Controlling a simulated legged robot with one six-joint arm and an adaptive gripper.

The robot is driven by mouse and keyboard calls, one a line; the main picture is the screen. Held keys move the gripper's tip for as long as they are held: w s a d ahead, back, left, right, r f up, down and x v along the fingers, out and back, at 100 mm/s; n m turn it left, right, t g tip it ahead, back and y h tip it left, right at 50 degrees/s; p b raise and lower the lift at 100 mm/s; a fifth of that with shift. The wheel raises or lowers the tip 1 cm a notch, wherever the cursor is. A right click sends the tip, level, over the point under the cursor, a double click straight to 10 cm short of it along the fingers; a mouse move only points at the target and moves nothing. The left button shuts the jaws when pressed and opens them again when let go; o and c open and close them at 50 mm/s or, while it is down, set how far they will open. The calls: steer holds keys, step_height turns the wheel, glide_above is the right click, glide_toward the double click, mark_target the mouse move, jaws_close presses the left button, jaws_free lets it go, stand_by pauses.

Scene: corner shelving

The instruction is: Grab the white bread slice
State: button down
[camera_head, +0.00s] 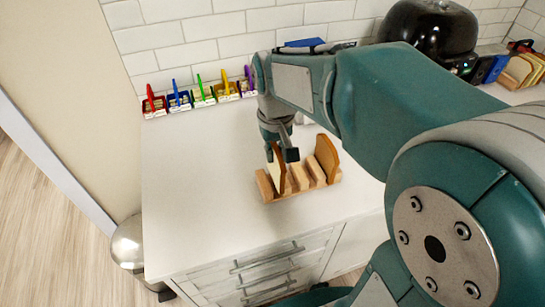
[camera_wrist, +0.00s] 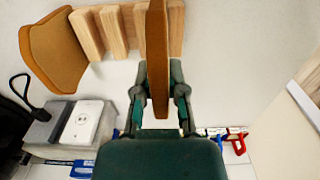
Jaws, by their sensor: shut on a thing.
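The white bread slice (camera_head: 277,174) has a pale face and a brown crust. It stands upright at the left end of the wooden rack (camera_head: 318,178) on the counter. My gripper (camera_head: 283,154) is over its top edge. In the wrist view the slice (camera_wrist: 157,50) shows edge-on between my two fingers (camera_wrist: 160,98), which are closed on it. I cannot tell whether its lower edge is still seated in the slot. A browner bread slice (camera_head: 327,156) stands at the rack's right end and also shows in the wrist view (camera_wrist: 58,50).
Several small bins with coloured handles (camera_head: 200,97) line the wall. A black domed appliance (camera_head: 430,28) stands at the back right, with more bread slices (camera_head: 520,68) beyond it. A white-and-grey box (camera_wrist: 82,122) is near my gripper. The counter's left side (camera_head: 195,190) is clear.

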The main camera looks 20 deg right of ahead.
mark_target(280, 156)
steer(key=s+r, duration=0.1)
steer(key=r, duration=0.1)
steer(key=s+r, duration=0.1)
steer(key=s, duration=0.1)
steer(key=shift+r, duration=0.4)
steer(key=s+r, duration=0.4)
steer(key=s, duration=0.5)
steer(key=shift+s, duration=0.25)
